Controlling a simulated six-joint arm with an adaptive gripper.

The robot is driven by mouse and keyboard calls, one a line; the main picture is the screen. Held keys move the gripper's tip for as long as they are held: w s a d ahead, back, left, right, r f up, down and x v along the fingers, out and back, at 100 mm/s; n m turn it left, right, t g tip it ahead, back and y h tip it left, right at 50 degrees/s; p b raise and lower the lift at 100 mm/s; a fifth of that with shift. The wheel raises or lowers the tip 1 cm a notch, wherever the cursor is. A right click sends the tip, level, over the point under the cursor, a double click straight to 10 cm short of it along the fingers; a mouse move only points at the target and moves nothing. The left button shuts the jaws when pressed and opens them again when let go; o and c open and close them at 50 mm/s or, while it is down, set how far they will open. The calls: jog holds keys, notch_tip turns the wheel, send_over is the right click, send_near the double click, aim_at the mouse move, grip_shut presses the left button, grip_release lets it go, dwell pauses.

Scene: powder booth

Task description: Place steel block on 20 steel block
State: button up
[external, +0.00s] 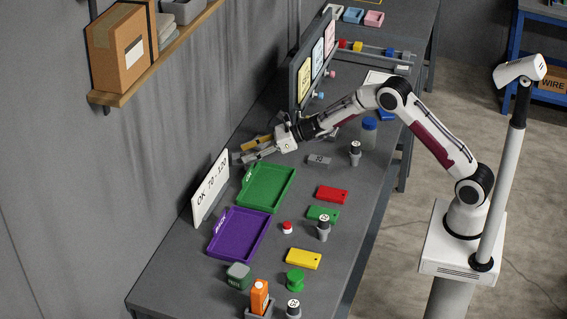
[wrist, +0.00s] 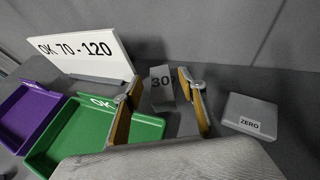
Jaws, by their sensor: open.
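My gripper (external: 241,151) is open at the far side of the bench, close to the back wall. In the wrist view a grey steel block marked 30 (wrist: 161,88) stands between the two tan-padded fingers of my gripper, with gaps on both sides. I cannot tell the 30 block apart behind the fingers in the external view. Another grey block (external: 319,160) lies flat on the bench, to the right of my gripper; its small label looks like 20. That block is not in the wrist view.
The white OK 70-120 sign (external: 210,187) stands by the green tray (external: 265,187) and purple tray (external: 238,233). A grey ZERO block (wrist: 250,114) lies right of the fingers. A grey weight (external: 355,153) and a blue-capped jar (external: 369,134) stand near the flat block.

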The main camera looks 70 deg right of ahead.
jog(key=v, duration=0.9)
dwell(0.8)
jog(key=s+a+r+n+g+y, duration=0.1)
jog(key=s+a+r+n+g, duration=0.1)
jog(key=s+a+r+n, duration=0.5)
jog(key=s+a+r+n+g+y, duration=0.2)
jog(key=s+a+r+n, duration=0.4)
jog(key=s, duration=0.4)
jog(key=s+a+n+g+h, duration=0.3)
jog(key=s+n, duration=0.4)
jog(key=s, duration=0.6)
jog(key=s+d+f+n+h, duration=0.1)
jog(key=s+d+n, duration=0.3)
jog(key=s, duration=0.5)
jog(key=s+d+f+n+h, duration=0.1)
jog(key=s+d+n+h, duration=0.3)
jog(key=s+n, duration=0.3)
jog(key=s, duration=0.3)
jog(key=shift+s+d, duration=0.3)
jog(key=shift+d, duration=0.1)
